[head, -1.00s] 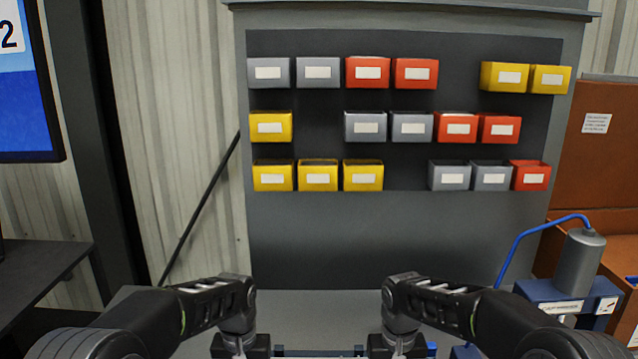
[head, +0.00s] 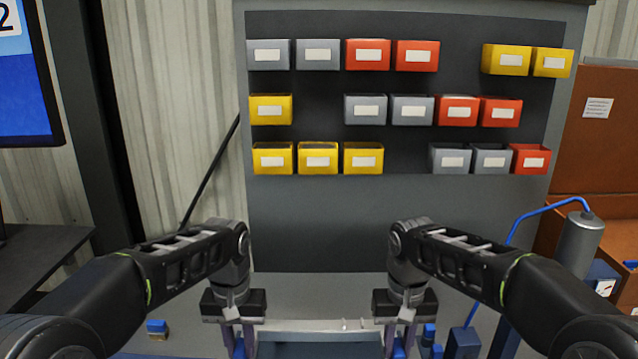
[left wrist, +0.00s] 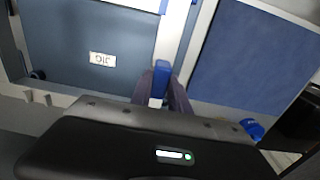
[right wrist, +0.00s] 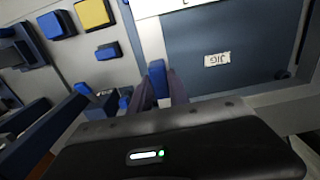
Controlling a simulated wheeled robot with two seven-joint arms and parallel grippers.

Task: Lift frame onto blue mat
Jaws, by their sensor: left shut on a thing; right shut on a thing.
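The frame shows as a pale rail (head: 305,325) spanning between my grippers in the head view; pale side rails also show in the left wrist view (left wrist: 197,45) and right wrist view (right wrist: 150,40). My left gripper (head: 240,343) is shut on a blue handle (left wrist: 161,78) at the frame's left side. My right gripper (head: 399,343) is shut on a blue handle (right wrist: 157,80) at its right side. A blue-grey plate labelled JIG (left wrist: 95,30) lies between the grippers. The blue mat (left wrist: 255,55) lies beside the frame. I cannot tell how high the frame is.
A small blue-and-tan item (head: 157,329) lies on the bench left of my left gripper. Blue items (head: 429,335) and a grey cylinder with a blue hose (head: 579,245) stand at the right. A bin board (head: 320,225) rises behind the bench.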

